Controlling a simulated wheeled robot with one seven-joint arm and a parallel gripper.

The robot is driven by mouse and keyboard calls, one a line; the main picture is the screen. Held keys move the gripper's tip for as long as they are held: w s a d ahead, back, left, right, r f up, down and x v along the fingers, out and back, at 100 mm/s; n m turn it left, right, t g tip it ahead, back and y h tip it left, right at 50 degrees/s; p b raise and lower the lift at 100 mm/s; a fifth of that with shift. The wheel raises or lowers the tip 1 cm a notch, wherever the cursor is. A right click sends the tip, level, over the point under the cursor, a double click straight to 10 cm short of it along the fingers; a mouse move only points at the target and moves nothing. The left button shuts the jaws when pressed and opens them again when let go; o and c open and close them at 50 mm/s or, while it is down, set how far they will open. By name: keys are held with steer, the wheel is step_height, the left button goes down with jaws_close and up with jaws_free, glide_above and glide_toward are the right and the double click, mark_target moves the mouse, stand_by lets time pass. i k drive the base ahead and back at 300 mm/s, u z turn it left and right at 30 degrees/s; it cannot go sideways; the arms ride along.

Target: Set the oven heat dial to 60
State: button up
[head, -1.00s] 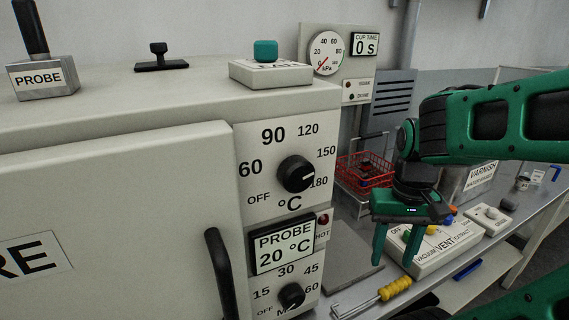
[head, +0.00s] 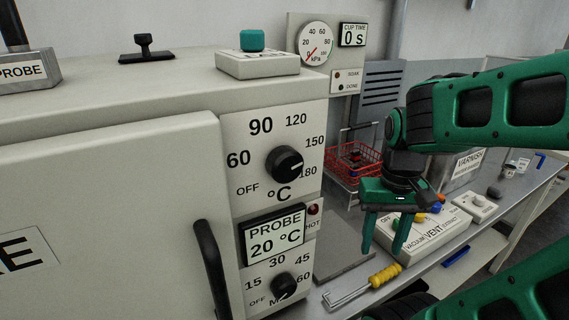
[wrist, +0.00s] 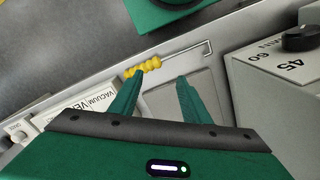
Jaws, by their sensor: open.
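The oven heat dial (head: 284,164) is a round black knob on the oven's cream front panel, ringed by OFF, 60, 90, 120, 150, 180 and °C. Its white mark points to the right, roughly toward the side between 150 and 180. My green gripper (head: 383,251) hangs to the right of the oven panel, fingers down, apart from the dial. Its two fingers also show spread in the wrist view (wrist: 160,79), with nothing between them. The heat dial is not seen in the wrist view.
Below the dial are the PROBE 20 °C display (head: 274,236) and a minutes knob (head: 285,286). A black door handle (head: 212,268) stands out at left. A yellow-handled hook tool (head: 384,276), a vent box (head: 428,235) and a red basket (head: 352,160) are on the bench.

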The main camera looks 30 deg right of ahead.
mark_target(283, 165)
steer(key=z, duration=0.05)
steer(key=k, duration=0.5)
steer(key=z, duration=1.15)
steer(key=k, duration=1.85)
steer(key=u, duration=1.15)
steer(key=i, duration=0.5)
